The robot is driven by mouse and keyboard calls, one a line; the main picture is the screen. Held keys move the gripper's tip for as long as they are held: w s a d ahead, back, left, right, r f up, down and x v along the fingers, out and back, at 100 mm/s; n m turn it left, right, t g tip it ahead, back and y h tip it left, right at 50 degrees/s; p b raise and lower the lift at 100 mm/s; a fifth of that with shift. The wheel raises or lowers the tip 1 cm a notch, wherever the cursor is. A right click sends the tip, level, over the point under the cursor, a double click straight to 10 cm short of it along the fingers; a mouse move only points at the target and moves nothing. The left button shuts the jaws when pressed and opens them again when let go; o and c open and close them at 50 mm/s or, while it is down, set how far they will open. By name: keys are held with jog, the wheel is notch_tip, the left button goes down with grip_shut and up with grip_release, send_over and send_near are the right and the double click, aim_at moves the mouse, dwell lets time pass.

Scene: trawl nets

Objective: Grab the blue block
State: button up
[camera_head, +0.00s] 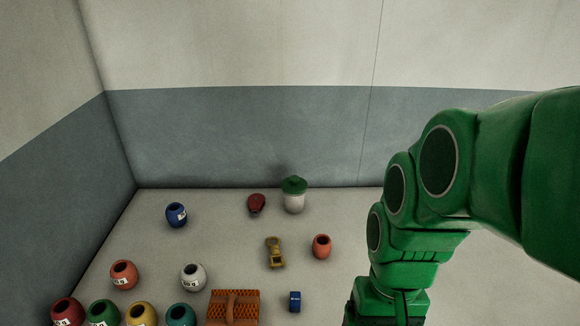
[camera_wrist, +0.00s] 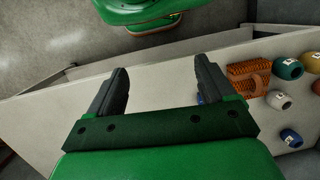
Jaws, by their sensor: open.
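The blue block (camera_head: 294,301) is small and stands on the pale surface near the bottom of the head view, just right of an orange woven basket-like thing (camera_head: 233,308). In the wrist view, a small blue patch, likely the block (camera_wrist: 200,98), shows at the right finger, which hides most of it. My gripper (camera_wrist: 161,72) is open, with two dark fingers apart and nothing between them. It is above the surface, with the block toward its right finger; the height gap is hard to judge. In the head view my green arm hangs right of the block, and the fingers are not clearly seen.
Several labelled barrels stand at left, including a white one (camera_head: 193,277) and a blue one (camera_head: 176,214). Farther back are a yellow tool (camera_head: 274,252), an orange pot (camera_head: 321,246), a red thing (camera_head: 256,203) and a green-lidded jar (camera_head: 294,195). Walls close the back and left.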

jog(key=w+a+f+m+g+y, duration=0.2)
jog(key=w+a+f+m+y, duration=0.3)
jog(key=w, duration=0.3)
jog(key=m+t+y, duration=0.4)
jog(key=m+y, duration=0.4)
jog(key=m, duration=0.4)
send_near(299, 299)
jog(key=a, duration=0.1)
jog(key=s+a, duration=0.1)
jog(key=shift+a+f, duration=0.25)
jog(key=shift+w+d+f+m+t, duration=0.1)
jog(key=shift+d+f+m+t, duration=0.05)
jog(key=shift+f+m+t, duration=0.45)
jog(key=shift+x, duration=3.85)
jog(key=shift+r, duration=0.2)
jog(key=c, duration=1.1)
jog(key=shift+o, duration=0.2)
jog(key=shift+r, duration=0.1)
